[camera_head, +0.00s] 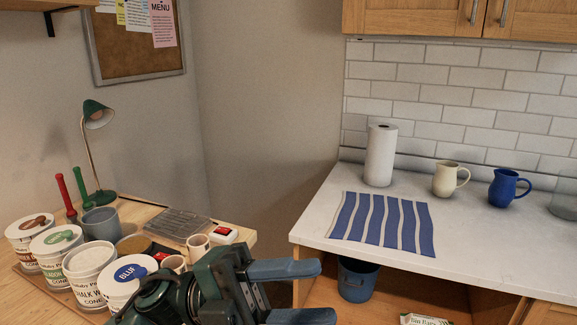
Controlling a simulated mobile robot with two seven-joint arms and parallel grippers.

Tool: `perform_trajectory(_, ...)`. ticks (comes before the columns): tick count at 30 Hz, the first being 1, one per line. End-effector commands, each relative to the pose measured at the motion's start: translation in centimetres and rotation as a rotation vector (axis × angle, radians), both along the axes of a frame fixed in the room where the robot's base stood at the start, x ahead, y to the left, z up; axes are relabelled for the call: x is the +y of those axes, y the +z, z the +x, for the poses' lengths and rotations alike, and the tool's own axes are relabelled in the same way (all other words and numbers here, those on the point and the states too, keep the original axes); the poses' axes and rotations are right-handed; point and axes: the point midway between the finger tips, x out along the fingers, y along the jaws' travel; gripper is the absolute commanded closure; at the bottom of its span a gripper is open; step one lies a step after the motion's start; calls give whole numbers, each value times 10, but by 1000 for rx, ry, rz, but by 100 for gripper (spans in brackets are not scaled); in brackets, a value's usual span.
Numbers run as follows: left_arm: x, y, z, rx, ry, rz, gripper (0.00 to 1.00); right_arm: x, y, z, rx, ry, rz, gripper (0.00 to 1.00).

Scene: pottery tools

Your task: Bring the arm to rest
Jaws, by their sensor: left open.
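My left gripper (310,291) shows at the bottom centre, in front of the gap between the wooden table and the counter. Its two blue fingers point right and stand apart, with nothing between them. My left arm's dark green wrist covers part of the table's front edge and some of the pots there. The rest of the left arm is out of the picture. My right gripper is not in view.
The wooden table (140,212) holds several glaze tubs (57,240), a green lamp (97,115), a grey cup (101,222) and small mugs. The white counter (305,225) holds a striped cloth (385,222), a paper roll (381,155), a cream jug (446,180) and a blue jug (503,188). A blue bucket (357,281) stands below.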

Motion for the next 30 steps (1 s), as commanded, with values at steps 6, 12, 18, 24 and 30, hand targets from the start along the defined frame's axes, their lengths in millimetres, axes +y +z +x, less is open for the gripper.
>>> perform_trajectory(6,30,-46,71,535,394,-268,58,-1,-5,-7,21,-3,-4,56)
perform_trajectory(12,82,-167,102,1059,794,-310,58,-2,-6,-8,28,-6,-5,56)
perform_trajectory(18,127,-301,59,1519,1103,-194,58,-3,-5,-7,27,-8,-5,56)
perform_trajectory(24,149,-378,-3,1804,1257,-62,58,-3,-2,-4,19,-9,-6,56)
perform_trajectory(30,155,-397,-25,1886,1296,-13,58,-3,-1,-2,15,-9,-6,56)
